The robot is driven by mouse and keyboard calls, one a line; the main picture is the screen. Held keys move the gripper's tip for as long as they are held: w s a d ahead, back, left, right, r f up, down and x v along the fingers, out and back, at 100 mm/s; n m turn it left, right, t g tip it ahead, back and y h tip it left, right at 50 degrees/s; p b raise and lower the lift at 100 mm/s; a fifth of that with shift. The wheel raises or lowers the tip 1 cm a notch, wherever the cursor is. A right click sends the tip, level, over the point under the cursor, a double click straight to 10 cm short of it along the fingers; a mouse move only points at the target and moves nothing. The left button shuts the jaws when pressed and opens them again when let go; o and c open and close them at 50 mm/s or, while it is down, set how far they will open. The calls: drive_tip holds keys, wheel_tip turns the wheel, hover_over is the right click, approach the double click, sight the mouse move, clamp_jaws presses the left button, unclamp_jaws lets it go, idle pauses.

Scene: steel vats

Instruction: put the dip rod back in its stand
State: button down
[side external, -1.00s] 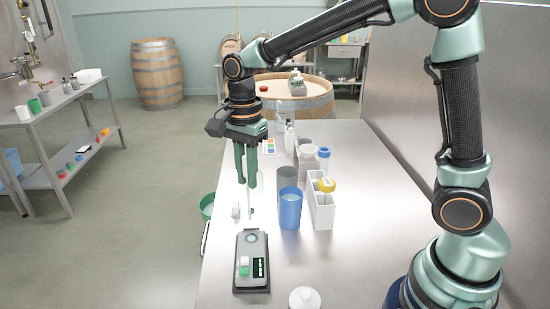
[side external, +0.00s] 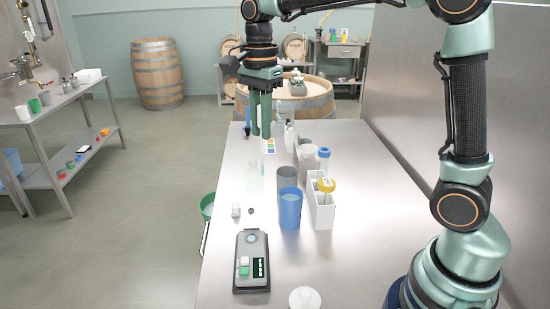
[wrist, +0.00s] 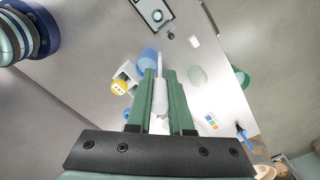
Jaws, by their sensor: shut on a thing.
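My gripper (side external: 260,134) is shut on a pale, slim rod, probably the dip rod, and holds it above the far left part of the bench. In the wrist view the white rod (wrist: 160,95) runs between the green fingers and out past their tips. In the side view its lower part is faint and hard to tell from the clear vessel (side external: 253,180) standing near it; that vessel also shows in the wrist view (wrist: 197,76), beside the fingers. A white slotted rack (side external: 321,213) stands to the right. I cannot tell which thing is the rod's stand.
A blue cup (side external: 290,212) and a grey cup (side external: 287,177) stand left of the rack, which holds a yellow-topped item (side external: 326,185). A scale-like device (side external: 251,262) lies in front. Bottles stand behind. A green bucket (side external: 207,205) is off the bench's left edge.

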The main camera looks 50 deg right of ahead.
drive_tip(key=s+d+m, duration=0.2)
drive_tip(key=d+m, duration=0.3)
drive_tip(key=d, duration=1.5)
drive_tip(key=shift+w+f, duration=0.2)
drive_tip(key=shift+f, duration=2.5)
drive_tip(key=shift+f, duration=1.35)
wheel_tip(320, 180, down, 8)
drive_tip(key=shift+f, duration=0.1)
